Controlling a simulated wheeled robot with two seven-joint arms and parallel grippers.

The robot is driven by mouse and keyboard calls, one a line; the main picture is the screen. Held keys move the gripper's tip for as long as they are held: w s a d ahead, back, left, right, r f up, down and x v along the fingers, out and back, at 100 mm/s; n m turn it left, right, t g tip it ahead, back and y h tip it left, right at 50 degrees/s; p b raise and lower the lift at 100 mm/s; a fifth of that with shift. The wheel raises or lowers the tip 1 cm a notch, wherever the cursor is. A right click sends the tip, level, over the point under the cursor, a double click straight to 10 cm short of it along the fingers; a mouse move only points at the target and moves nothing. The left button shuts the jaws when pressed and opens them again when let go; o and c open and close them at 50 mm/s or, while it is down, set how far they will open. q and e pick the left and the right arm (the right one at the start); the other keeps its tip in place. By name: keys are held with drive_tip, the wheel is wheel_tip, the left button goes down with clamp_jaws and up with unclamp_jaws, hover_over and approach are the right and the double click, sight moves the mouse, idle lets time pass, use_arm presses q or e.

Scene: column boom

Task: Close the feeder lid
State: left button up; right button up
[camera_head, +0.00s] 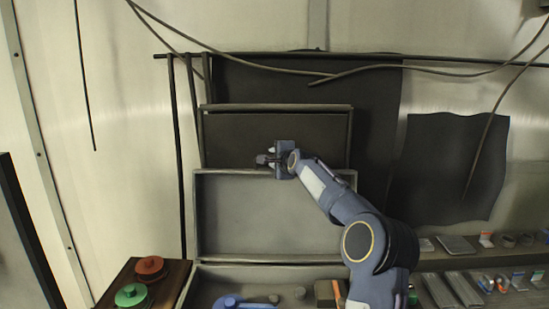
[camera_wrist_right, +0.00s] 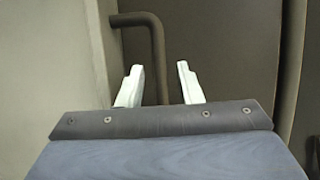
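The feeder appears to be the open box (camera_head: 205,285) at the bottom centre in the head view. A pale grey panel with a raised rim, which looks like its lid (camera_head: 235,215), stands upright behind the box. My right gripper (camera_head: 268,159) is at the panel's top edge, near its middle. In the right wrist view my right gripper (camera_wrist_right: 160,68) has its two white fingers apart. A bent grey-brown bar, like a handle (camera_wrist_right: 157,45), runs down between them, with gaps on both sides. Its lower end is hidden by the gripper body. My left gripper is not in view.
A dark framed panel (camera_head: 230,135) stands behind the lid. Red (camera_head: 150,267) and green (camera_head: 131,295) knobs sit at lower left. A blue thing (camera_head: 240,303) lies in the box. Shelves with small parts (camera_head: 465,288) are at right. Cables (camera_head: 420,67) hang above.

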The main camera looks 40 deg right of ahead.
clamp_jaws()
